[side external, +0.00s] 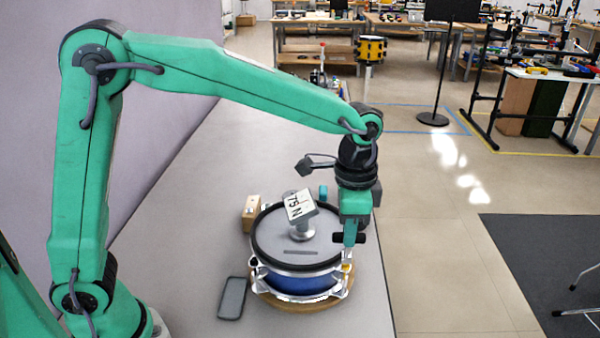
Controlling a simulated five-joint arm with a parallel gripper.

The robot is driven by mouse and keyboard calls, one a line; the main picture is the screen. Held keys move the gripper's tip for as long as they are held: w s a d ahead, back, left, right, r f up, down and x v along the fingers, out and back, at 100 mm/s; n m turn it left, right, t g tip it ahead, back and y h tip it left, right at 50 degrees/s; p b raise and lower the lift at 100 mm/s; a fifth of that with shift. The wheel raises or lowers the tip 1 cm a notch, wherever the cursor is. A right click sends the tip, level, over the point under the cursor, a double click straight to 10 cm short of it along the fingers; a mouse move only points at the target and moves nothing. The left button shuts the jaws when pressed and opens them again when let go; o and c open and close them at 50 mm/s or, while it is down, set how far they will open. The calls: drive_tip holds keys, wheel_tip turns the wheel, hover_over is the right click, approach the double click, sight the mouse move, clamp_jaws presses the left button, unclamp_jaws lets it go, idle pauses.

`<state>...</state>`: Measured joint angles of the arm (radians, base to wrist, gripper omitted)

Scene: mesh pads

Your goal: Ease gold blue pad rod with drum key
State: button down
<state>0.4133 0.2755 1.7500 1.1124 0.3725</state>
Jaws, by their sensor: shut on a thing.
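The blue pad (300,284) is a round drum with a grey mesh top, a black rim and a silver hoop. It stands on a round wooden base on the bench. My gripper (349,238) points down at the pad's right edge, shut on the dark drum key (341,239). The key's crossbar shows at the fingertips. Just below it, at the hoop, is a small gold rod (346,268). Whether the key sits on the rod cannot be told from here.
A white plate marked 75 N (300,205) stands on a silver foot on the mesh. A wooden block (251,212) and a small teal cylinder (323,191) are behind the pad. A dark flat device (232,298) lies front left. The bench's right edge is close to the pad.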

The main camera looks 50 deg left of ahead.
drive_tip(key=shift+f, duration=0.55)
drive_tip(key=shift+f, duration=0.1)
drive_tip(key=c, duration=2)
unclamp_jaws()
clamp_jaws()
